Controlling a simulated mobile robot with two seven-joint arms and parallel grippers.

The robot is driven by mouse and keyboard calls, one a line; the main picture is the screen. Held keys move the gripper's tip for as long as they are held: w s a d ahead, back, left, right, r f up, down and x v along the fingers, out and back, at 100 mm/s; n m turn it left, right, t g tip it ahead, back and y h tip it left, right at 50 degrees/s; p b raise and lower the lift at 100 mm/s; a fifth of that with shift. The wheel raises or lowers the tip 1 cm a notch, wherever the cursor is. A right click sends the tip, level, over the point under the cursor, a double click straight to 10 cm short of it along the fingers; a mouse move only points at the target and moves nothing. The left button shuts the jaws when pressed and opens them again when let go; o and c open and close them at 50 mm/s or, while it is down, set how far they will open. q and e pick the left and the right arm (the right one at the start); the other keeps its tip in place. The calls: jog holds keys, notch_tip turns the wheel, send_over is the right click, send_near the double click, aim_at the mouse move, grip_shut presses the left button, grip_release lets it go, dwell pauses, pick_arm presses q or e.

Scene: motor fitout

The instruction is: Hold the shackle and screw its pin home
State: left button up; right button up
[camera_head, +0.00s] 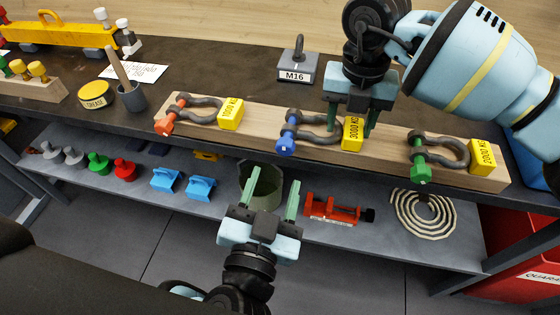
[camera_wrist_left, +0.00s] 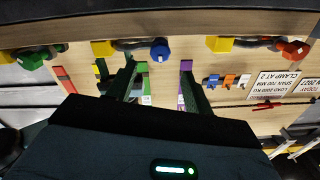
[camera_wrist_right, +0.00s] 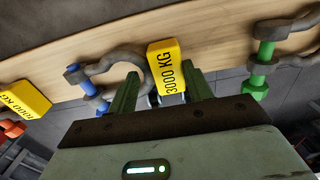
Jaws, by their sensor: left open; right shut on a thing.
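The middle shackle (camera_head: 322,136) on the wooden board has a blue pin (camera_head: 288,134) at its left end and a yellow 3000 KG block (camera_head: 352,133) at its right end. My right gripper (camera_head: 352,122) comes down from above and is shut on the yellow block, which also shows between its fingers in the right wrist view (camera_wrist_right: 167,68). My left gripper (camera_head: 273,183) is open and empty, below and in front of the board, fingers pointing up toward it. The left wrist view shows the blue pin head (camera_wrist_left: 160,50) beyond its fingers. How far the pin is screwed in cannot be told.
A shackle with an orange pin (camera_head: 167,121) lies left on the board, one with a green pin (camera_head: 420,170) right. The lower shelf holds a green-grey bin (camera_head: 262,188), a red clamp-like tool (camera_head: 333,209) and a coiled rope (camera_head: 424,217).

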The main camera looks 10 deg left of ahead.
pick_arm(q)
jog(key=s, duration=0.3)
jog(key=shift+s, duration=0.15)
pick_arm(e)
jog(key=o, duration=1.2)
notch_tip(320, 180, up, 12)
jog(key=shift+a, duration=0.1)
pick_arm(q)
jog(key=shift+s, duration=0.1)
pick_arm(e)
jog(key=shift+s+f, duration=0.1)
